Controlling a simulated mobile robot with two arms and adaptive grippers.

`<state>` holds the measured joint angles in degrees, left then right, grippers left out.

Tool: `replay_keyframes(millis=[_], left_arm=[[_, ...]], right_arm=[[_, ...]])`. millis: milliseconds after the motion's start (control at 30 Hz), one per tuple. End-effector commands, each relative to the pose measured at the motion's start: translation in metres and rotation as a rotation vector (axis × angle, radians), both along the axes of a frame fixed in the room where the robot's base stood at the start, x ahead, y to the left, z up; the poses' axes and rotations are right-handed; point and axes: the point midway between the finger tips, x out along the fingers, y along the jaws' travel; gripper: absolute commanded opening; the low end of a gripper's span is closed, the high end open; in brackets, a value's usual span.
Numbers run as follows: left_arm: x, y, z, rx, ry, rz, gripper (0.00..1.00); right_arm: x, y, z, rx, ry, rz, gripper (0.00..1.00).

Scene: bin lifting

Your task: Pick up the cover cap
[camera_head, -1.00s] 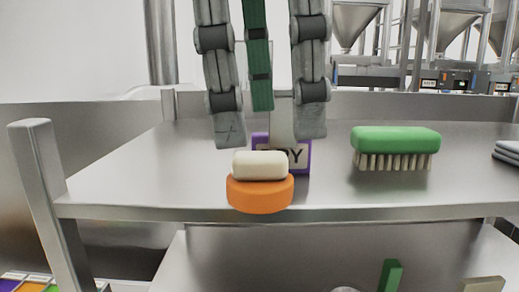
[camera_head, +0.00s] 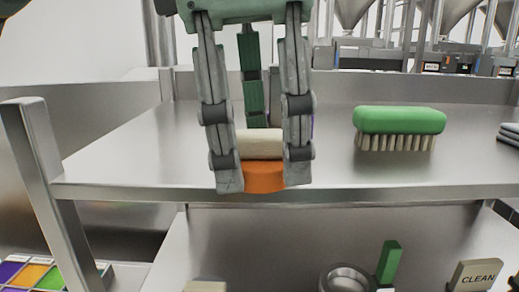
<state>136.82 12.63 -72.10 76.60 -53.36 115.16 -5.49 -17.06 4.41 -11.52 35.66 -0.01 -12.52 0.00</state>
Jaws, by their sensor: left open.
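A round orange piece (camera_head: 264,178) sits at the front edge of the metal shelf, with a cream block (camera_head: 262,143) on top of it. I cannot tell for sure which of the two is the cover cap. My left gripper (camera_head: 263,176) is open and points down over them. Its two grey fingers stand on the left and right of the orange piece and the block, hiding their sides. A green finger hangs behind. I cannot tell if the fingers touch either piece. My right gripper is not in view.
A green brush (camera_head: 399,127) stands to the right on the shelf (camera_head: 130,165). Grey folded cloths (camera_head: 509,133) lie at the far right. A lower level holds a metal ring (camera_head: 346,280), a green block (camera_head: 389,262) and a "CLEAN" sign (camera_head: 475,274). The shelf's left side is clear.

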Motion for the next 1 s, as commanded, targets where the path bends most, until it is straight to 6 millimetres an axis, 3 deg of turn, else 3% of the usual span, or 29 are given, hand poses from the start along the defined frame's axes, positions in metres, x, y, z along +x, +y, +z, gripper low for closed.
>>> replay_keyframes(millis=[367,767,1000], left_arm=[[0.0013,-0.0008,-0.0092,-0.002,-0.002,0.002,0.53],[0.0014,-0.0009,-0.0093,-0.002,-0.001,0.001,0.2],[0.0013,-0.001,-0.0091,-0.001,-0.001,0.001,0.2]], right_arm=[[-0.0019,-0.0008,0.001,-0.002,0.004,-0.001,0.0],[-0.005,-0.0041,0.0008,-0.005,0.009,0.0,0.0],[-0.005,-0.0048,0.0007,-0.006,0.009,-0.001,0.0]])
